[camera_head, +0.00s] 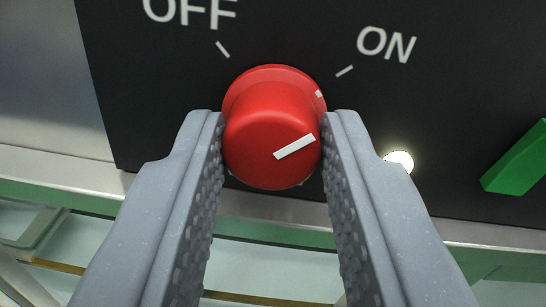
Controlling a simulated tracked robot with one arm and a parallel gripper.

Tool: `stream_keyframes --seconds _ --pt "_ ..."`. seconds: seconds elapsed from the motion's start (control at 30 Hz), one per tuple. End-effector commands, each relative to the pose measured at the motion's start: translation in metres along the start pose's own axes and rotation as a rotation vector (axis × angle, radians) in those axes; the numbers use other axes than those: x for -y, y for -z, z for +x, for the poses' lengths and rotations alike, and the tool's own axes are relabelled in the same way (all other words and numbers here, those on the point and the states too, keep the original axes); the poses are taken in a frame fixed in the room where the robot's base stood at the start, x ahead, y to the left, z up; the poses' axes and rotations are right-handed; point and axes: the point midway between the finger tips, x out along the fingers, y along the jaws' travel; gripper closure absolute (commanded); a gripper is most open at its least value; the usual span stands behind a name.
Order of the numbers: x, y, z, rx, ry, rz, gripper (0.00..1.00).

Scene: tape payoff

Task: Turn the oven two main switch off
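The main switch is a red round knob (265,135) on a black panel, between my gripper's two grey fingers (272,125). The fingers lie against its left and right sides, with no clear gap showing. The white line on its face slants up to the right, and a small white mark on its collar faces the ON tick. The white OFF label (190,12) and its tick are up and left of the knob. The ON label (387,44) and its tick are up and right. No oven number is in view.
A lit white lamp (399,160) sits right of the knob, partly behind my right finger. A green part (518,160) juts out at the right edge. A metal ledge (70,172) runs below the panel.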

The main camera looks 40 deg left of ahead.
Motion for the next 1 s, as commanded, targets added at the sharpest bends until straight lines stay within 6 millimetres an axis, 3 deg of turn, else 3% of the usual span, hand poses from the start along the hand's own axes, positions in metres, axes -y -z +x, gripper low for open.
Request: stream_keyframes --seconds 0.47,1.0 --pt "-0.0018 -0.0005 -0.0017 0.007 -0.001 -0.134 0.95" --pt "-0.0009 -0.0023 -0.0022 0.036 0.003 -0.626 0.95"
